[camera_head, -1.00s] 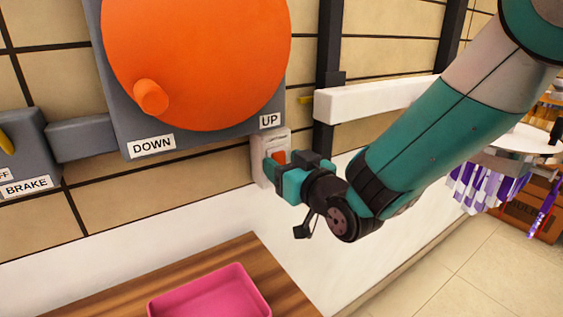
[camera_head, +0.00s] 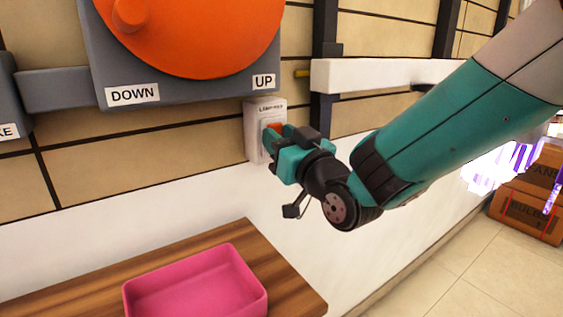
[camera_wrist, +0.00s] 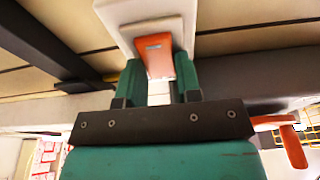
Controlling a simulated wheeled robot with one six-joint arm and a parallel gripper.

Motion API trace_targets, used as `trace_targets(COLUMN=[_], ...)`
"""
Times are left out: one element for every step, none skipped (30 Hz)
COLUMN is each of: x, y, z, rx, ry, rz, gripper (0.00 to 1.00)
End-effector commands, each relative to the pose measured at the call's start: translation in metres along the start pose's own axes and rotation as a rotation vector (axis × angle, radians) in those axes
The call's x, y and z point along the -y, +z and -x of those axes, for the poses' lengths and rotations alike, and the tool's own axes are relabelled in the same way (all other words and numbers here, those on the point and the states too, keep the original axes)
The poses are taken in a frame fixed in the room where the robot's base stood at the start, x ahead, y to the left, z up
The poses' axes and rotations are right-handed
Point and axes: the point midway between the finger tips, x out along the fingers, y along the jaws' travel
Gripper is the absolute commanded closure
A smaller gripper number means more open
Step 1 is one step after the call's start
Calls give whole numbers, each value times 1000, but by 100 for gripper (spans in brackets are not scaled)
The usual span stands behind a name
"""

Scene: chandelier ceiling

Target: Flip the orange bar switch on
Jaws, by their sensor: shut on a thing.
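The orange bar switch (camera_wrist: 155,50) sits on a white wall plate (camera_head: 265,106) below the UP label. The plate carries small lettering only partly readable. My gripper (camera_head: 270,140) is at the plate, and its teal fingers are closed on either side of the orange bar. In the wrist view my gripper (camera_wrist: 158,80) has a finger on each side of the bar. The bar's upper part shows against the plate. In the head view only a bit of the orange shows above the fingers.
A large orange disc (camera_head: 200,30) on a grey panel hangs above left. A pink tray (camera_head: 195,285) stands on a wooden top below. A white ledge (camera_head: 385,74) runs right of the plate. Bright purple-white hanging pieces (camera_head: 500,165) and brown boxes (camera_head: 530,205) are at right.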

Motion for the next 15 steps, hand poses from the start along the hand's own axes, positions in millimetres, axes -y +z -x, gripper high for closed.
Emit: trace_targets(x=[0, 0, 0, 0, 0, 0, 0, 0, 0, 0, 0, 0, 0, 0, 0], y=[9, 9, 9, 9, 8, 7, 6, 6, 5, 4, 4, 3, 3, 2, 2], z=[2, 2, 2, 2, 2, 2, 2, 2, 2, 2, 1, 1, 1, 1, 1], rx=[-25, -37, -51, -61, -70, -80, -86, -92, -97, -100, -102, -103, -103, -103, -103], ry=[0, 0, 0, 0, 0, 0, 0, 0, 0, 0, 0, 0, 0, 0, 0], rz=[0, 0, 0, 0, 0, 0, 0, 0, 0, 0, 0, 0, 0, 0, 0], gripper=[92, 92, 92, 92, 92, 92, 92, 92, 92, 92, 92, 92, 92, 92, 92])
